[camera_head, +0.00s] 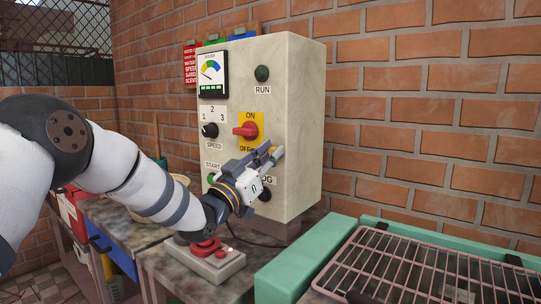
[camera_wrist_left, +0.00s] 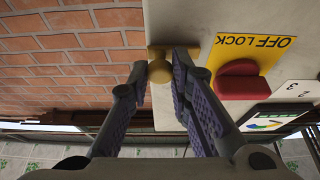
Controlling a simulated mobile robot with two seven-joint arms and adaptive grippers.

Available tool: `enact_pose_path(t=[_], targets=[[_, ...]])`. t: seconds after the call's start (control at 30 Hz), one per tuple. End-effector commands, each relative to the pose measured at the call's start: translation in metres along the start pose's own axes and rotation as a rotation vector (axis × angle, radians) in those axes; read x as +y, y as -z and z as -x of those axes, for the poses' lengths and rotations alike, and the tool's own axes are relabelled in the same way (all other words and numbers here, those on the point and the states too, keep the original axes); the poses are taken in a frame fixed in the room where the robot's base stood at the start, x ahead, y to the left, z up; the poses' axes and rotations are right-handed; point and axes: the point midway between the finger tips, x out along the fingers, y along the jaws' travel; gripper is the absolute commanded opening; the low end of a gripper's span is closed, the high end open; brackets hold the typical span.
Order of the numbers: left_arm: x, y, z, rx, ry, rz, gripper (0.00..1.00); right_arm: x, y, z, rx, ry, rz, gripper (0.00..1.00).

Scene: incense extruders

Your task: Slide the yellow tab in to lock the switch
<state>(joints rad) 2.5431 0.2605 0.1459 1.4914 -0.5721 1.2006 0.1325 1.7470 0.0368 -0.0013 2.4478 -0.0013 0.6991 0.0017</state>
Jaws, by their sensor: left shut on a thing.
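A cream control box (camera_head: 290,100) stands against the brick wall. On its front a red rotary switch (camera_head: 246,130) sits on a yellow ON/OFF plate (camera_head: 255,120). In the left wrist view the red switch (camera_wrist_left: 240,80) and the plate's OFF LOCK lettering appear upside down. The yellow tab (camera_wrist_left: 159,71) has a round knob and a short crosspiece, beside the plate. My left gripper (camera_head: 268,154) is at the box front, low and right of the switch. In the wrist view its fingertips (camera_wrist_left: 160,78) are shut on the tab's knob. My right gripper is not in view.
A speed knob (camera_head: 210,130), a gauge (camera_head: 211,72) and the RUN lamp (camera_head: 262,73) are on the box front. A grey pedestal with a red button (camera_head: 205,247) stands below my left arm. A green-framed wire rack (camera_head: 420,265) is at right.

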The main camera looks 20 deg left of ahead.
Motion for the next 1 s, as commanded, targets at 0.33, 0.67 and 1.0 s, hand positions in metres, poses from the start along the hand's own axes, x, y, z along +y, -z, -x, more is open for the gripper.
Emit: enact_pose_path(t=[0.33,0.67,1.0], targets=[[-0.029,0.001,0.000,0.001,0.003,-0.001,0.00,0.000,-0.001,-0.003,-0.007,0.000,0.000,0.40],[-0.029,0.001,0.000,0.001,0.003,-0.001,0.38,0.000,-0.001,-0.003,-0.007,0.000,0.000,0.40],[-0.029,0.000,0.028,-0.002,0.005,0.003,0.38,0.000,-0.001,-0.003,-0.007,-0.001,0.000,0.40]])
